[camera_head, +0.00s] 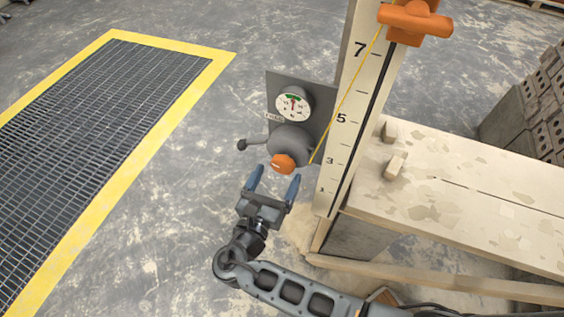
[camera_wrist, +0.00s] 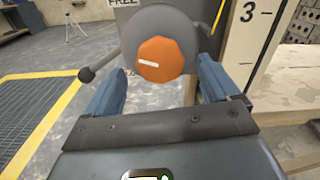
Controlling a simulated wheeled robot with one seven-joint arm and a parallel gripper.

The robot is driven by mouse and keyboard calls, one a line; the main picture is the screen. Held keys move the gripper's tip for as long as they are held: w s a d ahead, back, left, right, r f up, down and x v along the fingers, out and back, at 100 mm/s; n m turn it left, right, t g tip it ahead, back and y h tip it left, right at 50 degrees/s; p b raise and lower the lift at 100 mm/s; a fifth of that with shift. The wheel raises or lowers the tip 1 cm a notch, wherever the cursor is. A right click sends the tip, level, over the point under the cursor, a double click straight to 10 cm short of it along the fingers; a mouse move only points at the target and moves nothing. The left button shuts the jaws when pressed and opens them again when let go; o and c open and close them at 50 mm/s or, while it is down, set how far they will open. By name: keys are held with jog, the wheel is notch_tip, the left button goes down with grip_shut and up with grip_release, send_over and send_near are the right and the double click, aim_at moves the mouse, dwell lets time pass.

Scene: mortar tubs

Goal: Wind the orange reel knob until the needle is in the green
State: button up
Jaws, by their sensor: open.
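The orange reel knob (camera_head: 283,163) sticks out from the front of a grey reel drum (camera_head: 290,143). It also shows in the wrist view (camera_wrist: 161,59), with a pale mark across its face lying nearly level. A round white gauge (camera_head: 293,104) with a green band at its top sits above the drum on a grey plate; its needle is too small to read surely. A lever with a dark ball end (camera_head: 242,145) sticks out to the left of the drum. My gripper (camera_head: 273,180) is open and empty, its blue fingers just short of the knob, one to each side.
A tall numbered post (camera_head: 341,130) stands right of the reel, with a yellow line (camera_head: 345,97) running up to an orange clamp (camera_head: 415,20). A stained wooden bench (camera_head: 450,190) extends right. A yellow-edged floor grate (camera_head: 90,110) lies left.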

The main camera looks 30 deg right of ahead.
aim_at(281, 168)
jog(key=shift+x, duration=2.05)
jog(key=shift+c, duration=0.3)
jog(key=c, duration=1)
jog(key=m, duration=0.2)
jog(key=shift+f+m+b, duration=0.15)
jog(key=shift+m+b, duration=0.55)
jog(key=shift+m, duration=0.7)
jog(key=o, duration=1.1)
jog(key=shift+c, duration=0.2)
jog(key=shift+s+a, duration=0.1)
jog(key=shift+a, duration=0.05)
jog(key=b+v, duration=0.1)
jog(key=v, duration=0.6)
jog(key=shift+a, duration=0.25)
